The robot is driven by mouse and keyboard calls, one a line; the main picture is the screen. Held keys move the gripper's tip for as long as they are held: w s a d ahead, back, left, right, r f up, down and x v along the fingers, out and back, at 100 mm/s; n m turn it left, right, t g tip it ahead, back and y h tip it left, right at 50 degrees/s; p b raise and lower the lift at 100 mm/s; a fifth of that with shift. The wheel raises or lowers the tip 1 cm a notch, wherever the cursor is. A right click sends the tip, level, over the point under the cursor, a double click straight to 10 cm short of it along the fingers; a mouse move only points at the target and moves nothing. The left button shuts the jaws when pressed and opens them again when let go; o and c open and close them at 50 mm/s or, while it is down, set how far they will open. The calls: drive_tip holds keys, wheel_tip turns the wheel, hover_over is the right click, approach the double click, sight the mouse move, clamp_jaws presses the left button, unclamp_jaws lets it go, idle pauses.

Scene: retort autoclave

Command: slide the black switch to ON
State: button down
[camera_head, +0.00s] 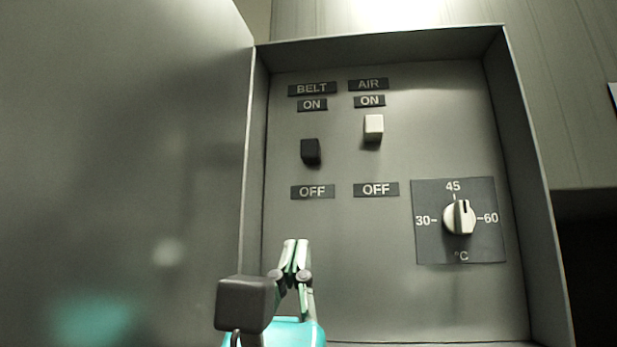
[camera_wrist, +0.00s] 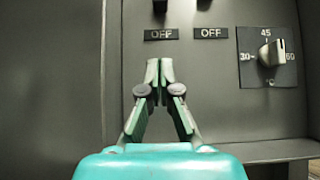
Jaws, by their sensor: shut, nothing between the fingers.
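The black switch (camera_head: 311,151) is a small block under the BELT label (camera_head: 312,89), between its ON label (camera_head: 312,105) and its OFF label (camera_head: 313,192). It stands about midway, a little nearer OFF. In the wrist view only the lower end of the black switch (camera_wrist: 160,6) shows at the top edge. My gripper (camera_head: 297,242) is shut and empty, below the BELT OFF label and apart from the switch. In the wrist view my gripper (camera_wrist: 159,63) points up, its tips under the OFF label (camera_wrist: 161,34).
A white switch (camera_head: 373,128) under AIR stands to the right, close below its ON label. A temperature dial (camera_head: 460,217) on a dark plate points near 45. The box walls (camera_head: 526,180) frame the panel, and an open door (camera_head: 120,150) stands at left.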

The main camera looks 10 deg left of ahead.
sight(310, 162)
drive_tip(key=x, duration=0.9)
drive_tip(key=shift+w+d+r, duration=0.1)
drive_tip(key=r, duration=0.3)
drive_tip(key=shift+w, duration=0.25)
drive_tip(key=shift+r, duration=0.7)
